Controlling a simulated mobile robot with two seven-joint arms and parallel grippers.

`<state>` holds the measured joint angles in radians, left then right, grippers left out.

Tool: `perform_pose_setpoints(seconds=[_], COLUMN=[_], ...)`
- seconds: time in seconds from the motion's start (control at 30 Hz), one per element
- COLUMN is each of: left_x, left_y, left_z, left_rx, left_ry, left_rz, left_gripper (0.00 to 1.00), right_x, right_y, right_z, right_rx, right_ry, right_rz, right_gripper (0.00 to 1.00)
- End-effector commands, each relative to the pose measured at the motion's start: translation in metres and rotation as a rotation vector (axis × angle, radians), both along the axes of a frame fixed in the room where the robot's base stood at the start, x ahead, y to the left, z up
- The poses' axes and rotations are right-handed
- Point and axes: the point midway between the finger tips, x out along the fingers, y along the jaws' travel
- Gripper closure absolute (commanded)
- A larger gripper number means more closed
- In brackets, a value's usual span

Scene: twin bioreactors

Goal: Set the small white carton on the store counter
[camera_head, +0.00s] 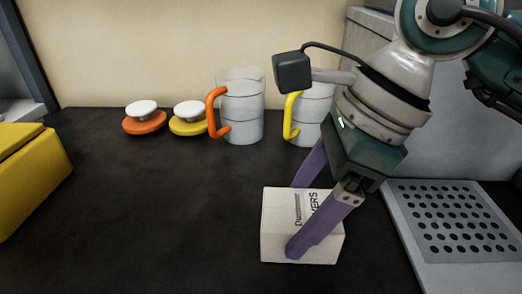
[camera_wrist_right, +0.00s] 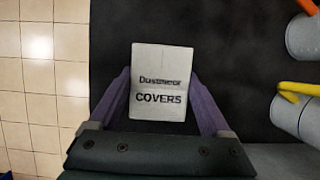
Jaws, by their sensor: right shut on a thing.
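The small white carton (camera_head: 276,222) is at the front middle of the dark counter (camera_head: 150,220) in the head view. It also shows in the right wrist view (camera_wrist_right: 161,70), with the printed word "COVERS" on its face. My right gripper (camera_head: 300,215) is shut on the carton, with one purple finger on each side. In the right wrist view its fingers (camera_wrist_right: 162,95) flank the carton. I cannot tell whether the carton touches the counter or is held just above it. My left gripper is not in view.
Two clear jugs, one with an orange handle (camera_head: 212,112) and one with a yellow handle (camera_head: 289,115), stand behind the carton. An orange lid (camera_head: 145,124) and a yellow lid (camera_head: 187,127) lie left of them. A yellow box (camera_head: 30,175) is at left, a perforated grey tray (camera_head: 400,215) at right.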

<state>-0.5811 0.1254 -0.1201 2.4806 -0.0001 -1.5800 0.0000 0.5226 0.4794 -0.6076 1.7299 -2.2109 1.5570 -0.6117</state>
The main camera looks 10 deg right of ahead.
Motion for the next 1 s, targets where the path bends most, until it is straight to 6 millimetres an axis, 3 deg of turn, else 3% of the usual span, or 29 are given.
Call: perform_pose_setpoints(seconds=[0.2, 0.23, 0.37, 0.73, 1.0], left_x=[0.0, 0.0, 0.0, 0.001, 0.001], left_y=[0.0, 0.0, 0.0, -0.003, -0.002], left_z=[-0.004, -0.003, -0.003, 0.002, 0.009], left_rx=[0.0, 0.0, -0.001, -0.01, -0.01], left_ry=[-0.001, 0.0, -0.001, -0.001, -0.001], left_rz=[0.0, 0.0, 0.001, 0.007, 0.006], left_gripper=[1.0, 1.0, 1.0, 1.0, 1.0], right_x=[0.0, 0.0, 0.0, 0.0, -0.005], right_y=[0.0, 0.0, 0.0, -0.002, -0.024], right_z=[-0.004, -0.003, -0.002, 0.007, 0.06], right_rx=[0.0, -0.001, 0.0, 0.0, -0.003], right_ry=[-0.001, -0.001, 0.0, -0.003, -0.006], right_rz=[0.001, 0.001, 0.0, -0.001, -0.002], right_gripper=[0.77, 0.16, 0.01, 0.0, 0.0])
